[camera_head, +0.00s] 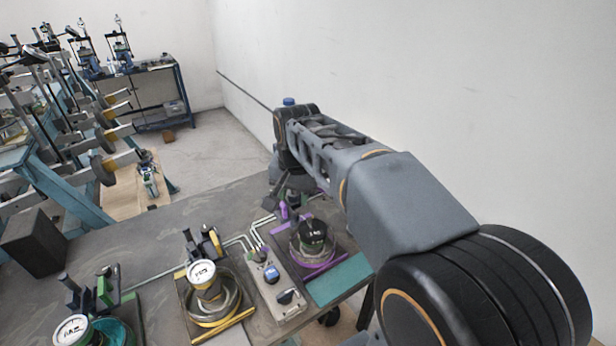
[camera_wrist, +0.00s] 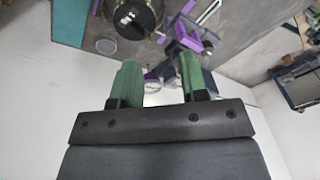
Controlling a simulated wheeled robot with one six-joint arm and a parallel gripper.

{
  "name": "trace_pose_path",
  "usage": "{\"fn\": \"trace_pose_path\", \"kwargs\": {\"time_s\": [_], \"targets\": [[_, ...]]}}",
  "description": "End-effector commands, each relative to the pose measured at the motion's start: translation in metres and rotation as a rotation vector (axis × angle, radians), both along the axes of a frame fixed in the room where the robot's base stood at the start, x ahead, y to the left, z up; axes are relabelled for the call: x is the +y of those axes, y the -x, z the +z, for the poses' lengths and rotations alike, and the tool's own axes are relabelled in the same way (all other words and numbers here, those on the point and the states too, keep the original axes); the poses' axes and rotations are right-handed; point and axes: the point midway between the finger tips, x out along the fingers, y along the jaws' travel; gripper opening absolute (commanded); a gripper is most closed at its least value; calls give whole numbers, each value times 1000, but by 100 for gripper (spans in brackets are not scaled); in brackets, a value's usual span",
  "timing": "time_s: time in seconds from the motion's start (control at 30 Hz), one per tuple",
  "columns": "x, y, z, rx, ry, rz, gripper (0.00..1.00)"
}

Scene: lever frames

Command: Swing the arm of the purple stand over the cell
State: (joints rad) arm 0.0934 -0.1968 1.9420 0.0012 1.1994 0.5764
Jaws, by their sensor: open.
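The purple stand (camera_head: 318,268) is at the right end of the table, with a flat purple frame and a purple upright (camera_head: 284,211) at its back left. A round cell (camera_head: 297,250) sits in the frame, with a black-topped piece (camera_head: 313,231) over it. In the wrist view the purple upright parts (camera_wrist: 187,36) are just beyond my gripper (camera_wrist: 158,82), and the black round top (camera_wrist: 132,14) is at the upper left. My gripper's green fingers are apart, with nothing clearly between them. In the head view my arm hides the gripper. The stand's arm is hard to make out.
A control box (camera_head: 276,284) with knobs stands left of the purple stand. A yellow stand (camera_head: 215,310) and a green stand (camera_head: 106,330) are further left. A black block (camera_head: 34,243) sits at the table's left. A white wall is on the right.

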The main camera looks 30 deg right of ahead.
Motion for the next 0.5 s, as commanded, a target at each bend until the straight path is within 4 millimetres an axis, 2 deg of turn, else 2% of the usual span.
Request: {"fn": "trace_pose_path", "kwargs": {"time_s": [0.03,0.2,0.33,0.5], "targets": [[-11,-21,14,27,-20,-119,40],[-43,-70,40,99,-72,-494,40],[-62,-95,49,139,-91,-708,40],[-76,-113,52,166,-103,-874,40]]}}
